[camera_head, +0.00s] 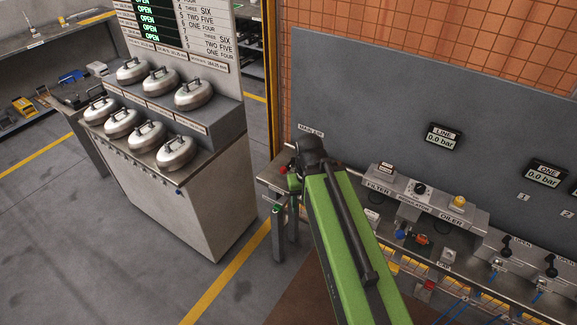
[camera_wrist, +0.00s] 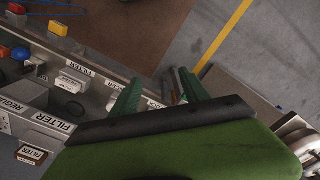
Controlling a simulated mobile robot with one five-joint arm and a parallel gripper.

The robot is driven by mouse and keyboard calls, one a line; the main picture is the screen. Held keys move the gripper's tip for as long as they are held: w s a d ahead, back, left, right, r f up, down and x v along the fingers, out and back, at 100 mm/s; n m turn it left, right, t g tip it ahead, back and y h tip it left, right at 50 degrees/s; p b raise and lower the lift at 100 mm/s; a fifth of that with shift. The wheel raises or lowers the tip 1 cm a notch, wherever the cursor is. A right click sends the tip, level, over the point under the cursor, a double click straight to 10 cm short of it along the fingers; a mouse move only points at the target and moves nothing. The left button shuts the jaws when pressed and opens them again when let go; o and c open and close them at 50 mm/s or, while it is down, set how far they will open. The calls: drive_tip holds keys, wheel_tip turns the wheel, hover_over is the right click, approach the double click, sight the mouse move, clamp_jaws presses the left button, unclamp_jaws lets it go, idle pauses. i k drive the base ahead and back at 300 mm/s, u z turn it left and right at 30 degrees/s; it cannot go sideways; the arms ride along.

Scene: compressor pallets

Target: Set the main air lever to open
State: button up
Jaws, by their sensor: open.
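The MAIN AIR label (camera_head: 310,131) is on the grey panel at the back, just above the end of my arm in the head view. A small red part (camera_head: 283,170) shows below it, beside my dark wrist; I cannot tell whether it is the lever's handle. The rest of the lever is hidden or too small to make out, so its position cannot be told. My gripper (camera_wrist: 160,93) shows in the wrist view as two green fingers, apart, with no lever visible between them. The LINE gauge (camera_head: 443,137) reads 0.0 bar.
The filter, regulator and oiler unit (camera_head: 424,201) stands on the bench right of my arm, with small valves (camera_head: 506,246) farther right. A cabinet (camera_head: 190,205) with several metal domed pots stands to the left. Open floor lies in front of the cabinet.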

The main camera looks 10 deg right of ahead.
sight(284, 169)
drive_tip(key=z, duration=0.2)
drive_tip(key=k, duration=0.5)
drive_tip(key=u, duration=1.15)
drive_tip(key=i, duration=0.7)
drive_tip(key=u, duration=0.15)
